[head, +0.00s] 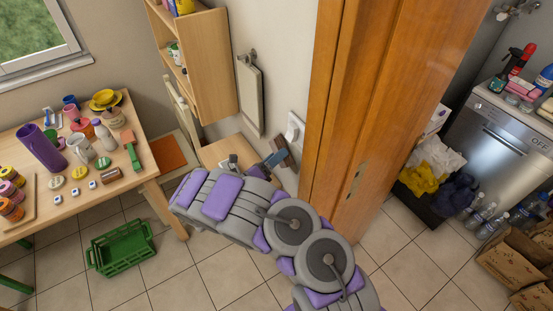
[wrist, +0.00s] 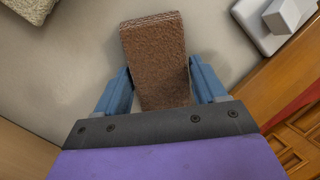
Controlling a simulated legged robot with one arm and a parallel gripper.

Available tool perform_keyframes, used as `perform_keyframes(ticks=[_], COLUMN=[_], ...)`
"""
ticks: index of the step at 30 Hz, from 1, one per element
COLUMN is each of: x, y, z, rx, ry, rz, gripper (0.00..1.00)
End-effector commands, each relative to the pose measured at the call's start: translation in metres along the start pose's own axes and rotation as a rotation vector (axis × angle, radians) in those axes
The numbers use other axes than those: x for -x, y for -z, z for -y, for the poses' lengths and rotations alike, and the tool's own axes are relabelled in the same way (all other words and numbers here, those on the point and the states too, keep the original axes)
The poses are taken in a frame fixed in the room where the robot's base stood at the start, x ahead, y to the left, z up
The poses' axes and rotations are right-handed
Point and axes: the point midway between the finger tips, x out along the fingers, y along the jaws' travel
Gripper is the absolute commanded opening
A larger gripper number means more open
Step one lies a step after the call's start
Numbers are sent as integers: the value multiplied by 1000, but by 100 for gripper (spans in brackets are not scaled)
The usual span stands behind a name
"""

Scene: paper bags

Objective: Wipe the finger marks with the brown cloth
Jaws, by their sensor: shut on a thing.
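My gripper (wrist: 161,88) is shut on the brown cloth (wrist: 156,52), a thick, rough, block-like piece standing out beyond the two blue fingers. In the head view my gripper (head: 272,162) holds the cloth (head: 281,147) close to the pale wall, just below and left of a white switch (head: 293,128). The switch also shows at the top right of the wrist view (wrist: 280,18). I cannot tell whether the cloth touches the wall. No finger marks can be made out on the wall or the door frame.
The wooden door frame (head: 343,130) stands close right of my gripper. A pale hanging piece (head: 250,97) is on the wall to the left, by a wooden shelf (head: 212,70). A low wooden surface (head: 217,151) is below. A crowded table (head: 150,172) and green crate (head: 122,249) are further left.

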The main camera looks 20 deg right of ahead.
Motion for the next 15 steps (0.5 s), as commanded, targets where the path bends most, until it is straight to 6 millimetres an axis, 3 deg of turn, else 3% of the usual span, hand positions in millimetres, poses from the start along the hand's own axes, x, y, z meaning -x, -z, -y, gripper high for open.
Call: perform_keyframes(ticks=[8, 15], x=[-7, -6], y=[-9, 2], z=[13, 23], rx=[2, 4], ry=[0, -1], rz=[0, -1], gripper=[22, 22])
